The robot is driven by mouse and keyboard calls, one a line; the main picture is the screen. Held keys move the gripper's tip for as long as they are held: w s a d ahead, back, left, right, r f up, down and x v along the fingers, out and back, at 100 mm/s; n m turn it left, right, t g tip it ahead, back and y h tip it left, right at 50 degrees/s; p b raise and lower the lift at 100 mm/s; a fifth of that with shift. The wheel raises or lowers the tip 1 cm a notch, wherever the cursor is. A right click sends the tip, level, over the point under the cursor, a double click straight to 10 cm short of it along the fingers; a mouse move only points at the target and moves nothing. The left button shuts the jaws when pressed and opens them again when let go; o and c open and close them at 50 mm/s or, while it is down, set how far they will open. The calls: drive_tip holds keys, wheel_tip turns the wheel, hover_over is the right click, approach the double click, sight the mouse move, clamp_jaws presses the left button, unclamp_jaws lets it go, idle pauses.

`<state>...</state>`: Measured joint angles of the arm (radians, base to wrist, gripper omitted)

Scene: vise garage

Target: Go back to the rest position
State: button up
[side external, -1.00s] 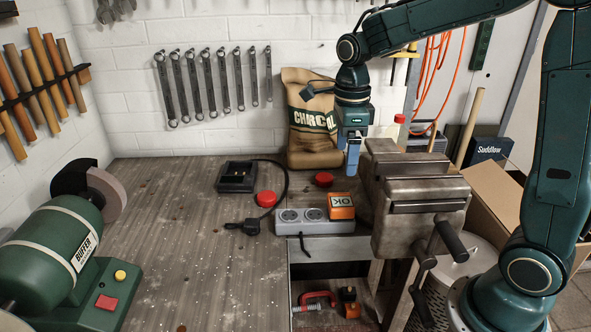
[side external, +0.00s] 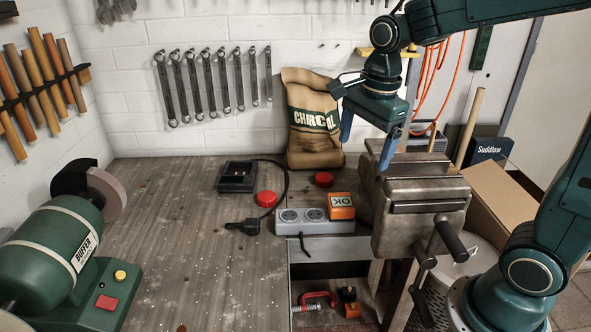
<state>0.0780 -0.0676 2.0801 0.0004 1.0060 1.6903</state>
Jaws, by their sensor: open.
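My gripper (side external: 367,143) hangs in the air above the rear of the vise, in front of the wall and to the right of the charcoal bag. Its two blue fingers point down and stand well apart, with nothing between them. The steel vise (side external: 420,205) is mounted at the right end of the workbench (side external: 175,220). The right finger overlaps the vise's back edge in the picture; whether it touches cannot be told.
A grey power strip (side external: 302,222) and an orange box (side external: 341,206) stand left of the vise. A charger (side external: 237,177), red round pieces (side external: 266,199) and a charcoal bag (side external: 314,125) are behind. A green buffer (side external: 60,255) stands at left. The bench's middle is clear.

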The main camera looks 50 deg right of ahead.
drive_tip(key=s+r+n, duration=0.1)
drive_tip(key=s+n, duration=0.1)
drive_tip(key=s+a+n+t, duration=0.1)
drive_tip(key=s+n, duration=0.1)
drive_tip(key=n, duration=0.1)
drive_tip(key=s+r+n, duration=0.1)
drive_tip(key=s+n, duration=0.1)
drive_tip(key=n, duration=0.1)
drive_tip(key=shift+s+a+r+t, duration=0.15)
drive_tip(key=shift+r+t, duration=0.15)
drive_tip(key=shift+t, duration=0.1)
drive_tip(key=s+a+n+t, duration=0.1)
drive_tip(key=s+n+t, duration=0.1)
drive_tip(key=s+n, duration=0.6)
drive_tip(key=n, duration=0.4)
drive_tip(key=shift+f, duration=0.15)
